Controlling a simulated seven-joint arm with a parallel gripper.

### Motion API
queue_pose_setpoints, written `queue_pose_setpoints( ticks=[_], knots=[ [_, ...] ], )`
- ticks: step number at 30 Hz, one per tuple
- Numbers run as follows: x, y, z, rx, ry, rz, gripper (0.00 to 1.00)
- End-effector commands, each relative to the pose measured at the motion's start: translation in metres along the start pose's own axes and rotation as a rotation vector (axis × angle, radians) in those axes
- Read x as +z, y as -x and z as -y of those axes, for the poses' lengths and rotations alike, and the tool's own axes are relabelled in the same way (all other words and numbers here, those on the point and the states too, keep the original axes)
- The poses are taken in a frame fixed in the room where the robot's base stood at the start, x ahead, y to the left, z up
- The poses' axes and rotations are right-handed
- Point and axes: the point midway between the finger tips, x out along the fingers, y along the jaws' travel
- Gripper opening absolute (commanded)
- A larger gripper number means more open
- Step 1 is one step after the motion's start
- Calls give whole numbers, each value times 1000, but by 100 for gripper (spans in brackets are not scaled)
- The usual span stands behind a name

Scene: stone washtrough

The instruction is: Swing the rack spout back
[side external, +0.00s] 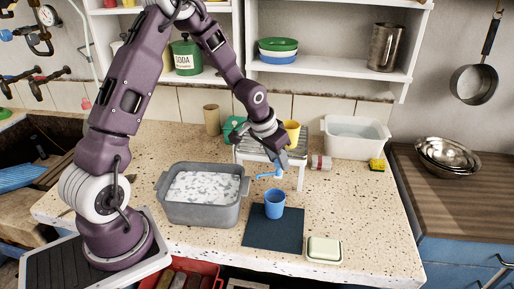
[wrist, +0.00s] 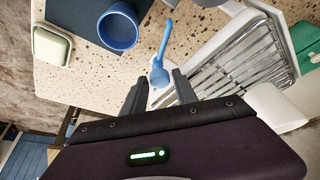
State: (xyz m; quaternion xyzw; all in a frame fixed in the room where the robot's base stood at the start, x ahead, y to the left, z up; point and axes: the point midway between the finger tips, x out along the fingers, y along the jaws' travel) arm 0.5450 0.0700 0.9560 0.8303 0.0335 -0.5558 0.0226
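The white draining rack (side external: 262,152) stands on the speckled counter, and its metal bars (wrist: 228,62) fill the right of the wrist view. A blue spout (side external: 267,176) sticks out from the rack's front, low and near the blue cup. In the wrist view the spout (wrist: 164,42) points away from me, its rounder near end lying between my fingertips. My gripper (wrist: 160,77) is open, with a finger on either side of that end; I cannot tell whether either touches it. In the side view my gripper (side external: 281,170) is just right of the spout, at the rack's front.
A blue cup (side external: 275,203) stands on a dark mat (side external: 263,232) in front of the spout. A soap dish (side external: 324,249) is right of the mat. A grey tub (side external: 202,212) of suds stands left. A yellow cup (side external: 292,131) is close behind my wrist. A white basin (side external: 354,143) stands right.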

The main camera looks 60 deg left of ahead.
Motion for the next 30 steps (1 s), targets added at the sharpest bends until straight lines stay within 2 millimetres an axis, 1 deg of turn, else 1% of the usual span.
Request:
queue_pose_setpoints(
  ticks=[5,11,17,18,21,26,30],
  knots=[
    [0,0,-5,-93,214,-1,35],
    [-2,-1,-6,-222,526,-3,35],
    [-5,-2,-8,-404,963,-5,35],
    [-6,4,-9,-425,1024,-7,35],
    [-11,31,-18,-416,1017,-6,35],
    [-18,69,-32,-413,1015,-3,35],
    [-4,103,-40,-318,954,60,35]
  ],
)
